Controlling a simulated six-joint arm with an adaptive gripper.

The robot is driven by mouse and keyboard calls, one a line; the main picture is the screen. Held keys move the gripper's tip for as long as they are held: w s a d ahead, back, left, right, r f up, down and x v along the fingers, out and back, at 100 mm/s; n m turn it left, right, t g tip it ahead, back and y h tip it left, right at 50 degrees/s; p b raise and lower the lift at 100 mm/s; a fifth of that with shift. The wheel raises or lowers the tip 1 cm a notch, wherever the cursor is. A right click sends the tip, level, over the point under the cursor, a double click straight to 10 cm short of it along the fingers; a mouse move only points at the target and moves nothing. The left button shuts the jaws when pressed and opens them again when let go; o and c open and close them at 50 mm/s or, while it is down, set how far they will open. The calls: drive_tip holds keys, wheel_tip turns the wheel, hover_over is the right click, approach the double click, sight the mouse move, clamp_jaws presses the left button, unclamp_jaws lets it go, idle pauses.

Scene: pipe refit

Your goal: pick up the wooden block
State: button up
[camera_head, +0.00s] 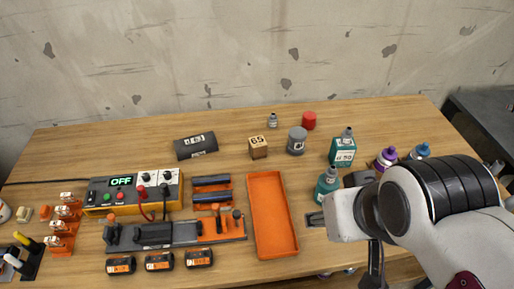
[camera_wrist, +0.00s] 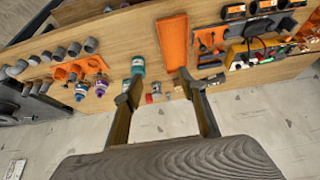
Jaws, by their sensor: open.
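The wooden block (camera_head: 258,147) is a small tan cube with a dark number label on its front. It stands on the table behind the orange tray, between a dark labelled block and a grey canister. My gripper (camera_head: 372,265) hangs at the right front of the table, well away from the block, and is partly hidden by my arm. In the wrist view my gripper (camera_wrist: 155,88) shows two spread fingers with nothing held. Small items show far off between the fingers; I cannot tell for sure which is the block.
The orange tray (camera_head: 272,215) lies empty at mid-table. A grey canister (camera_head: 297,141) and red cap (camera_head: 309,120) stand right of the block, a dark labelled block (camera_head: 196,146) left. Teal bottles (camera_head: 343,149) stand nearer my arm. A control box (camera_head: 133,192) is at left.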

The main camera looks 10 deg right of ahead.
idle(0.3)
drive_tip(key=o, duration=0.5)
drive_tip(key=shift+w, duration=0.1)
drive_tip(key=n+t+y, duration=0.1)
drive_tip(key=n+t, duration=0.1)
drive_tip(key=t, duration=0.4)
hover_over(258, 148)
drive_tip(key=s+d, duration=0.5)
drive_tip(key=s, duration=0.2)
wheel_tip(258, 148, down, 14)
drive_tip(key=shift+w+a+f+t+y, duration=0.3)
drive_tip(key=shift+w+a+f+t, duration=0.2)
drive_tip(key=shift+f, duration=1.3)
drive_tip(key=shift+w+a+f+t+y, duration=0.35)
drive_tip(key=shift+a+f+t, duration=0.1)
drive_tip(key=shift+f, duration=1.3)
drive_tip(key=shift+w+a+f+t+y, duration=0.25)
drive_tip(key=shift+w+a+f+t, duration=0.25)
drive_tip(key=shift+f, duration=1.3)
